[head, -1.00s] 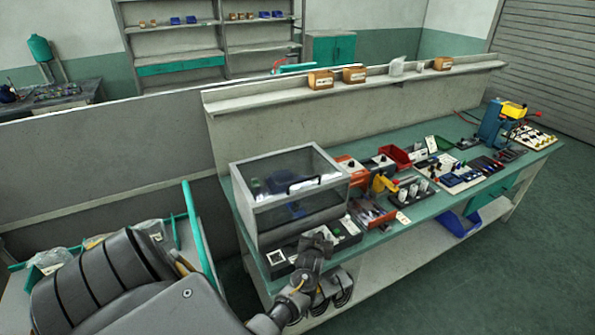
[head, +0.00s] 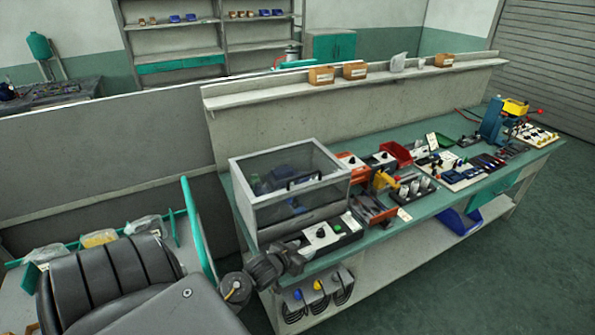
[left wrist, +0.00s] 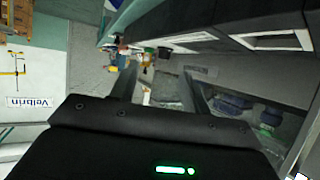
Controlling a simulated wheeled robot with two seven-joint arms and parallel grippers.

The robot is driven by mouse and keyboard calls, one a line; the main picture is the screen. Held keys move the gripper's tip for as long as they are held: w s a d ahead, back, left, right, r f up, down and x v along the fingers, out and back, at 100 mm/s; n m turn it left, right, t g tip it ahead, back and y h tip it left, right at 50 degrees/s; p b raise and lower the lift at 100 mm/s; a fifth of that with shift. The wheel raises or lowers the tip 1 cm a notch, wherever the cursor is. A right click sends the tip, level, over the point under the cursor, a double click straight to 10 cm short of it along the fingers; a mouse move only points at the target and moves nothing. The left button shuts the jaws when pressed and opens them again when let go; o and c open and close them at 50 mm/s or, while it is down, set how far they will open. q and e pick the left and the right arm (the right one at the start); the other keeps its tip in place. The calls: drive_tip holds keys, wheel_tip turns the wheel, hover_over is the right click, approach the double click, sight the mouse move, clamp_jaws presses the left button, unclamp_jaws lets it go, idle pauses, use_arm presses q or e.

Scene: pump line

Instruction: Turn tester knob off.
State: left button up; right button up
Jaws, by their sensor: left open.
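The tester is a grey box with a clear-windowed cover (head: 290,185) at the near left end of the green bench. Its front control panel (head: 340,230) has white plates and a black knob (head: 320,232). The knob's setting is too small to tell. My left gripper (head: 292,260) is just left of and below the panel, apart from the knob. In the left wrist view its two fingers (left wrist: 160,88) stand apart with nothing held between them. The dark panel edge with white plates (left wrist: 275,40) shows beyond the fingers; I cannot pick out the knob there. My right gripper is not in view.
Right of the tester stand a red bin (head: 396,152), an orange-and-yellow fixture (head: 383,180) and a rack of white cylinders (head: 412,187). Blue and yellow items (head: 318,286) sit on the lower shelf below my gripper. The floor in front of the bench is clear.

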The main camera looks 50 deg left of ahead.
use_arm(q)
drive_tip(key=s+d+f+g+b, duration=0.1)
drive_tip(key=s+d+f+g, duration=0.1)
drive_tip(key=s+d+f, duration=0.2)
drive_tip(key=s+d+f+m+g+b, duration=0.1)
drive_tip(key=s+d+f, duration=0.3)
drive_tip(key=f, duration=0.5)
drive_tip(key=s+d+f+m+g+h+b, duration=0.1)
drive_tip(key=s+d+f+g+b, duration=0.1)
drive_tip(key=s+f, duration=0.3)
drive_tip(key=shift+d+f+g, duration=0.7)
drive_tip(key=shift+d+f, duration=0.2)
drive_tip(key=s+d+f+m+g+b, duration=0.1)
drive_tip(key=s+f, duration=0.4)
drive_tip(key=f, duration=0.3)
drive_tip(key=s+f+g+b, duration=0.1)
drive_tip(key=s+f, duration=0.4)
drive_tip(key=f, duration=0.3)
drive_tip(key=s+d+f+g+b, duration=0.1)
drive_tip(key=s+f, duration=0.5)
drive_tip(key=s, duration=0.3)
drive_tip(key=s+d+f+g+b, duration=0.1)
drive_tip(key=s+d+f+g, duration=0.1)
drive_tip(key=s+f, duration=0.4)
drive_tip(key=s, duration=0.3)
drive_tip(key=shift+f+m+h, duration=0.4)
